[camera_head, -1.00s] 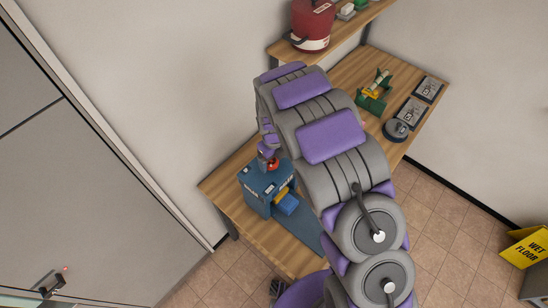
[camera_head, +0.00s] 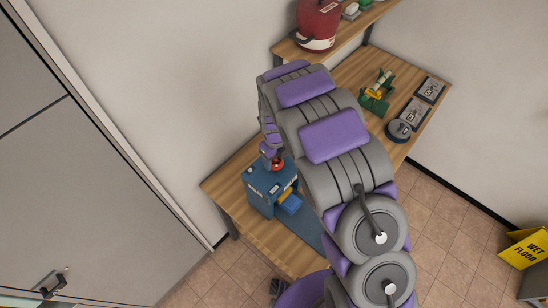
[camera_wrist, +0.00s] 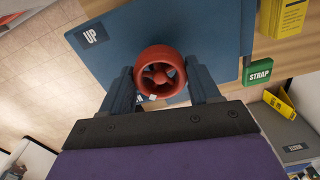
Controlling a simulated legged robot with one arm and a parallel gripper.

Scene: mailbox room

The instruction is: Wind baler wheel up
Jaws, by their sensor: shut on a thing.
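The blue baler (camera_head: 263,188) stands on the wooden table, left of my arm in the head view. Its red wheel (camera_wrist: 160,73) is at the middle of the wrist view, on the blue top of the baler (camera_wrist: 205,35). A dark label reading "UP" (camera_wrist: 90,35) is on that top. My gripper (camera_wrist: 160,85) has one dark finger on each side of the wheel and is shut on it. In the head view the wheel (camera_head: 277,163) shows small, and my arm hides most of the gripper.
A green "STRAP" block (camera_wrist: 258,70) and a yellow block (camera_wrist: 280,17) are right of the baler in the wrist view. A yellow wet-floor sign (camera_head: 524,249) is at the right. Tiled floor (camera_head: 440,230) is open in front.

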